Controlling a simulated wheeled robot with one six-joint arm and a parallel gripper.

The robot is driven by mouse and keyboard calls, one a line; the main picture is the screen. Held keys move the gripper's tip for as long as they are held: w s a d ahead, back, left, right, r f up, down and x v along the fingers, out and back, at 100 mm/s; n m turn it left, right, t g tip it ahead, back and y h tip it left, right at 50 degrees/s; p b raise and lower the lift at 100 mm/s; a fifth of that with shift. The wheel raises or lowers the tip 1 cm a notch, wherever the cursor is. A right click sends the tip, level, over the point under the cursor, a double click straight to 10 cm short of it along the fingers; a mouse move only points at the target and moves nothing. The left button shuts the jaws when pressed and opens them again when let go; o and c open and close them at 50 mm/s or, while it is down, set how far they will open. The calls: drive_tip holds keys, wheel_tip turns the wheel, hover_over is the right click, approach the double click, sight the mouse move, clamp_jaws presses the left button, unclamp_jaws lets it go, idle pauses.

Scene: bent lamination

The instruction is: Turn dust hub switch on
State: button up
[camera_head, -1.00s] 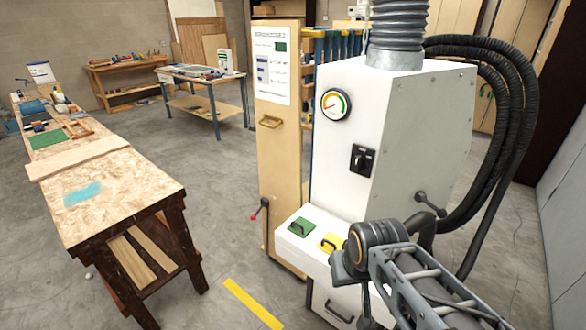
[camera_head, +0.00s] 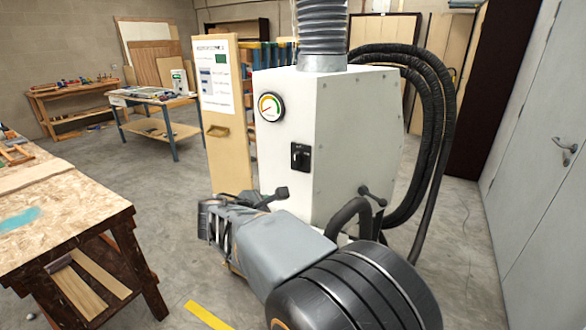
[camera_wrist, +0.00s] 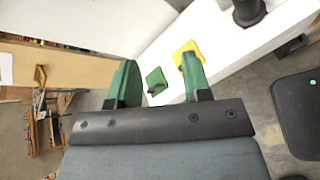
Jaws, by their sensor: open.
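The dust hub (camera_head: 335,140) is a tall white cabinet with a round gauge (camera_head: 271,107) on its front. Its black rotary switch (camera_head: 300,156) sits below and right of the gauge, in plain sight in the head view; its exact setting is too small to read. My arm stretches across the lower front of the hub, below the switch, and hides the ledge there. In the wrist view my gripper (camera_wrist: 158,80) has its green fingers apart and nothing held between them. The switch is not identifiable in the wrist view.
A wooden workbench (camera_head: 75,205) stands at the left. A tall wooden panel (camera_head: 226,145) stands left of the hub. Black hoses (camera_head: 440,120) loop down its right side, and a dark side handle (camera_head: 372,196) sticks out there. Floor is open at right.

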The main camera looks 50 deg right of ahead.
sight(295, 161)
drive_tip(key=w+d+r+n+h, duration=0.1)
drive_tip(key=w+d+n, duration=0.1)
drive_tip(key=d, duration=0.4)
drive_tip(key=w+d+r+n+t+h, duration=0.1)
drive_tip(key=w+d+n+h, duration=0.1)
drive_tip(key=d, duration=0.4)
drive_tip(key=w+d+r+n+t+h, duration=0.1)
drive_tip(key=w+d+r+n+h, duration=0.1)
drive_tip(key=w+d, duration=0.3)
drive_tip(key=shift+w+d+n+p, duration=0.1)
drive_tip(key=shift+d+n+p, duration=0.2)
drive_tip(key=shift+d+n, duration=0.6)
clamp_jaws()
